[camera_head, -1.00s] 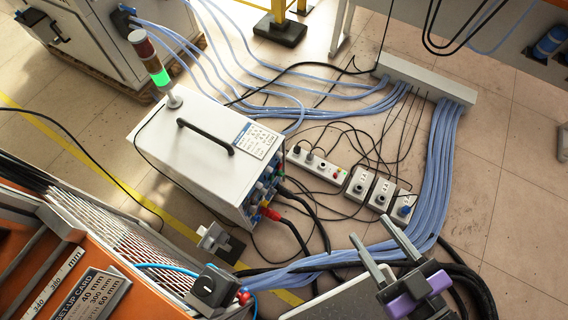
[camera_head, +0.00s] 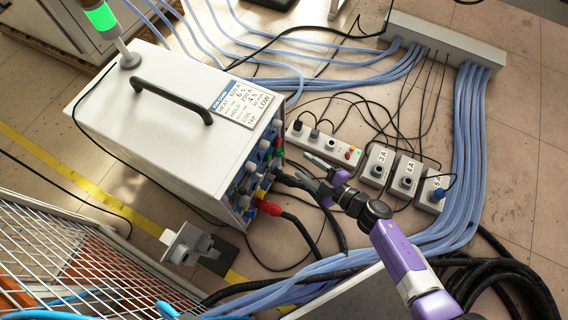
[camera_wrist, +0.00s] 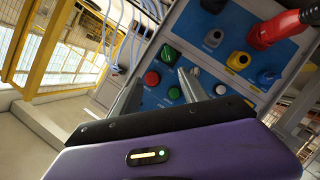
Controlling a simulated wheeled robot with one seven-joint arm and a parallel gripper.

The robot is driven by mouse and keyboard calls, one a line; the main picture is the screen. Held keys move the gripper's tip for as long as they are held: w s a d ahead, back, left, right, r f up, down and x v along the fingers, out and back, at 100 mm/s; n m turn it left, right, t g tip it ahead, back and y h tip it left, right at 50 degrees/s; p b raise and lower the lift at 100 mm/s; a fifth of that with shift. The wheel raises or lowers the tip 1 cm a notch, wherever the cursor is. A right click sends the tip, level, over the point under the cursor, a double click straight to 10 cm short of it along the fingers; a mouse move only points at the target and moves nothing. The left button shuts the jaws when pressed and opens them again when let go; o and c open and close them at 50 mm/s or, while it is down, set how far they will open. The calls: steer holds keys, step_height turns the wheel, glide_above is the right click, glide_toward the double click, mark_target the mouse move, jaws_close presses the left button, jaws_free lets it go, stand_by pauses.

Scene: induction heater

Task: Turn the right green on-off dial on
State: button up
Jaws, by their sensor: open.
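The control panel (camera_wrist: 215,65) is the blue face of the white machine and fills the middle of the wrist view. It carries a green control (camera_wrist: 170,54), a red button (camera_wrist: 152,78) and a darker green control (camera_wrist: 174,93). I cannot tell which one is the right on-off dial, nor how any is set. My gripper (camera_wrist: 160,76) is open and empty, its fingers pointing at the panel with the red button between them in the picture. In the head view my gripper (camera_head: 307,168) is just right of the panel, apparently apart from it.
A red cable plug (camera_wrist: 280,28) sticks out of the panel, with black cables below. The power strip (camera_head: 325,146) and several socket boxes (camera_head: 378,165) lie on the floor to the right. Blue hoses (camera_head: 462,165) run past. A wire mesh guard (camera_head: 70,265) stands at lower left.

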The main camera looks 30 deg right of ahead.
mark_target(283, 155)
steer(key=f+b+x, duration=0.2)
steer(key=b+x, duration=0.1)
steer(key=x, duration=0.7)
steer(key=shift+s+a+f+b, duration=0.15)
steer(key=shift+s+a+b, duration=0.1)
steer(key=shift+b, duration=0.15)
jaws_close()
